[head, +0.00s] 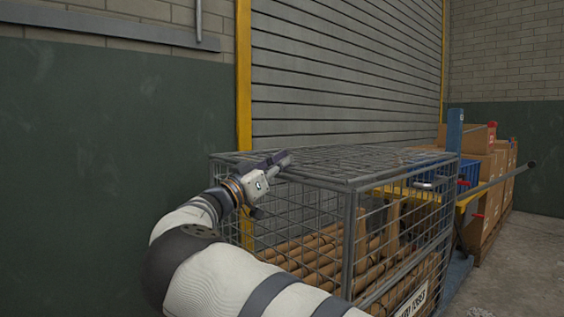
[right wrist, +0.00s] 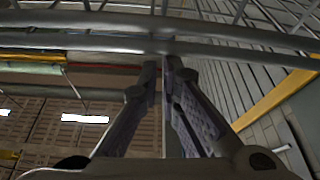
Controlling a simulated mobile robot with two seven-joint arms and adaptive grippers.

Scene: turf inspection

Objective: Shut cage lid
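The wire cage (head: 348,245) stands in the middle of the head view with long brown rolls inside. Its mesh lid (head: 345,168) lies about flat across the top; I cannot tell if it rests fully on the rim.
A grey roller shutter (head: 345,75) with a yellow post (head: 244,80) stands behind the cage. A green wall (head: 90,150) is at left. Stacked cardboard boxes (head: 465,139), a blue crate (head: 468,171) and a long bar (head: 500,177) are at right, beside open floor (head: 525,260).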

